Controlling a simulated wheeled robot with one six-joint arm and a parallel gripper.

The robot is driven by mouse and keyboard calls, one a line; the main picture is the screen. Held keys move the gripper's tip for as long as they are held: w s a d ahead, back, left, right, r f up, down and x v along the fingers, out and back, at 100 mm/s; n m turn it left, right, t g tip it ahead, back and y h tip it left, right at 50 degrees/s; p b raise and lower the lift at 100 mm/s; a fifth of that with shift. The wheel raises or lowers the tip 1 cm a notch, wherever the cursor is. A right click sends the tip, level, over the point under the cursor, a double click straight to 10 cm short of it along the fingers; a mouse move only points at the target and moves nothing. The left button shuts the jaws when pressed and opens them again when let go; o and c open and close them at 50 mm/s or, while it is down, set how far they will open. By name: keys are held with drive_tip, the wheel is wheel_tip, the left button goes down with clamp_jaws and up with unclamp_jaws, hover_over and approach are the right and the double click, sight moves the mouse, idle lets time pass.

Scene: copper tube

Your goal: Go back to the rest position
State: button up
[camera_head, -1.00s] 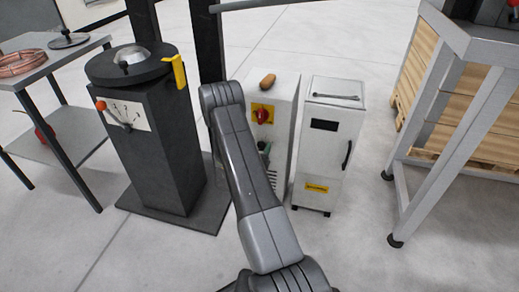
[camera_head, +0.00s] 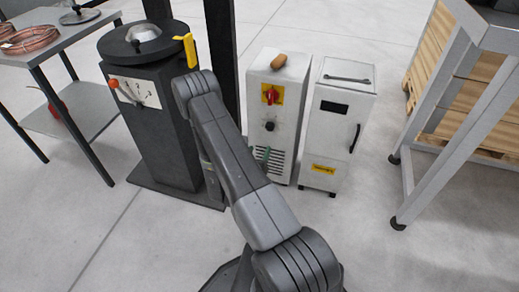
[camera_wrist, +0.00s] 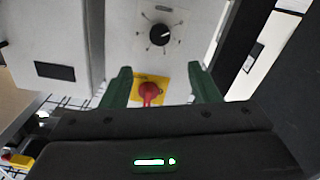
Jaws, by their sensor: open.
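My gripper shows in the wrist view (camera_wrist: 160,88) with its two green fingers apart and nothing between them. Beyond the fingers is a white cabinet (camera_wrist: 150,50) with a black dial (camera_wrist: 160,35) and a red switch on a yellow plate (camera_wrist: 150,92). In the head view the same cabinet (camera_head: 283,95) stands behind my arm, with the red switch (camera_head: 270,95) and the black dial facing me. A bit of green near the cabinet's lower vents (camera_head: 262,155) appears to be my gripper, mostly hidden by my arm.
A dark pedestal machine (camera_head: 160,130) with an orange-tipped lever stands close left of my arm. A second white cabinet (camera_head: 335,130) is on the right. A grey-framed table (camera_head: 455,150) stands far right, a side table (camera_head: 75,45) with copper coils far left. Floor between is clear.

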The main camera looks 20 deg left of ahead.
sight(269, 128)
drive_tip(key=w, duration=0.4)
drive_tip(key=w+b, duration=0.1)
drive_tip(key=w, duration=0.4)
drive_tip(key=w+b, duration=0.1)
drive_tip(key=w, duration=0.4)
drive_tip(key=shift+d, duration=0.25)
drive_tip(key=shift+s, duration=0.1)
